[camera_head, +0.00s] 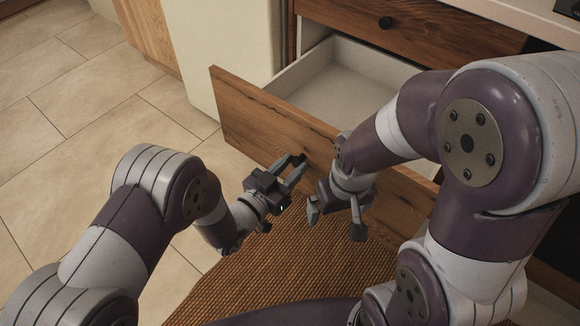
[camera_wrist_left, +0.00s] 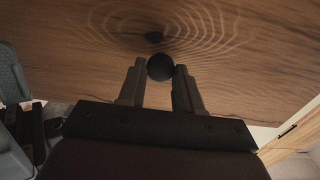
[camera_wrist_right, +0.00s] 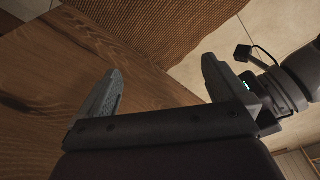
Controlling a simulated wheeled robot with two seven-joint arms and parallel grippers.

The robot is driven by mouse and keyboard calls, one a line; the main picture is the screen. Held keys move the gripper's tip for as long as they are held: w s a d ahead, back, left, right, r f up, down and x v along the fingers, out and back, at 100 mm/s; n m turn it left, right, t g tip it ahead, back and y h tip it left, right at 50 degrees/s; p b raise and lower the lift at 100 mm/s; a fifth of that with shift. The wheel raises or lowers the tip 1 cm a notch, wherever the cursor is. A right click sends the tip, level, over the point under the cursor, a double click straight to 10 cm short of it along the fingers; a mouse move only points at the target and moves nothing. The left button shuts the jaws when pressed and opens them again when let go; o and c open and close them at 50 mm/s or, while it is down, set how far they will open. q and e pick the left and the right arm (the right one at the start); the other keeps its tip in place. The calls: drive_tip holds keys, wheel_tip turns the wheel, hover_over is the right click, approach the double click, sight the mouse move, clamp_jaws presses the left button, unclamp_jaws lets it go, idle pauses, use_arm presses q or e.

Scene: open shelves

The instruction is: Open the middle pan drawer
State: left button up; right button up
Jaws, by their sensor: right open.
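The middle pan drawer is pulled out, with its wooden front (camera_head: 250,115) well clear of the cabinet and its pale, empty inside (camera_head: 345,80) showing. In the left wrist view its round black knob (camera_wrist_left: 160,67) sits between the fingertips of my left gripper (camera_wrist_left: 160,78), which look closed against both sides of it. My left gripper (camera_head: 293,170) also shows in the head view, at the outer face of the drawer front. My right gripper (camera_head: 336,218) is open and empty, low beside the drawer front, its fingers wide apart in the right wrist view (camera_wrist_right: 160,85).
Another wooden drawer (camera_head: 420,28) with a black knob is shut above, under a pale countertop (camera_head: 520,15). A brown woven mat (camera_head: 260,265) lies on the tiled floor (camera_head: 95,110) below. The floor at the left is clear.

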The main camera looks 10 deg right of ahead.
use_arm(q)
drive_tip(key=o, duration=0.3)
drive_tip(key=shift+s+a, duration=0.2)
drive_tip(key=shift+a, duration=0.05)
drive_tip(key=p+v, duration=0.3)
drive_tip(key=v, duration=0.9)
drive_tip(key=shift+p, duration=0.3)
